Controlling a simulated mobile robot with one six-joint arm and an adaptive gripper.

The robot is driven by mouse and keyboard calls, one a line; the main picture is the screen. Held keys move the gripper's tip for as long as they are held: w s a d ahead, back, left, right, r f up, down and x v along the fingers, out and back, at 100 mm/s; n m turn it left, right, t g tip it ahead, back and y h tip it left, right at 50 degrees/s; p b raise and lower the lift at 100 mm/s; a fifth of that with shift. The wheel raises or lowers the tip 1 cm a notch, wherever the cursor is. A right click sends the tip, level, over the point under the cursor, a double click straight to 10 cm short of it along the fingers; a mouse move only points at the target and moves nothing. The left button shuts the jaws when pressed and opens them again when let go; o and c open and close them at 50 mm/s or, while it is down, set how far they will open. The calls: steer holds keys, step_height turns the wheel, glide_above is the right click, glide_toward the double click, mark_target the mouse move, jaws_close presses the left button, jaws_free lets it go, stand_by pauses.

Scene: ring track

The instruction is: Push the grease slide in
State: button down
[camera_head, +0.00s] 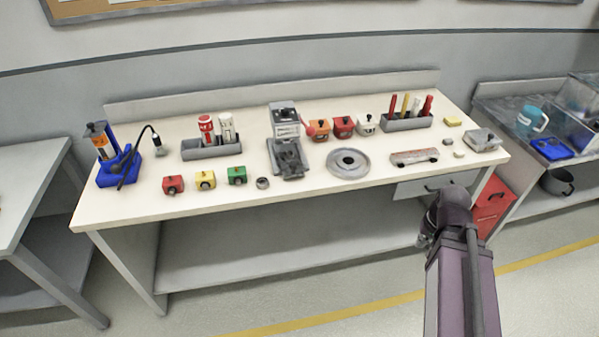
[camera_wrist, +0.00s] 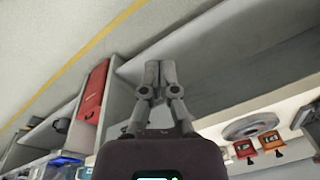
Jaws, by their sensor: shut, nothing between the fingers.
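A grey machine (camera_head: 285,122) with a red-knobbed lever stands at the middle of the workbench. A dark grey slide-like part (camera_head: 288,158) lies at its front, towards the bench's front edge. I take this as the grease slide, but no label is readable. I cannot tell how far out it sits. My gripper (camera_wrist: 161,68) is shut and empty in the wrist view, its fingertips together. In the head view my arm is at the lower right, in front of the bench, well to the right of the machine. The gripper is mostly hidden there.
The workbench (camera_head: 120,205) holds small coloured blocks, a round disc (camera_head: 348,162), a blue stand (camera_head: 120,175) and two grey racks. A drawer (camera_head: 437,185) sits under its right end. A red box (camera_head: 491,208) stands right of it. The floor in front is clear.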

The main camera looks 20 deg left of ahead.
steer(key=w+a+m+t+y+b, duration=0.3)
steer(key=a+y+b, duration=0.3)
steer(key=a, duration=0.8)
steer(key=w+a+m+t+y+b, duration=0.3)
steer(key=w+a+t+y+b, duration=0.2)
steer(key=a+b, duration=0.5)
steer(key=shift+w+a+r+m+t+y, duration=0.4)
steer(key=shift+a+y, duration=0.9)
steer(key=shift+a, duration=0.8)
steer(key=shift+w, duration=0.1)
steer(key=x, duration=1.4)
steer(key=shift+b, duration=0.35)
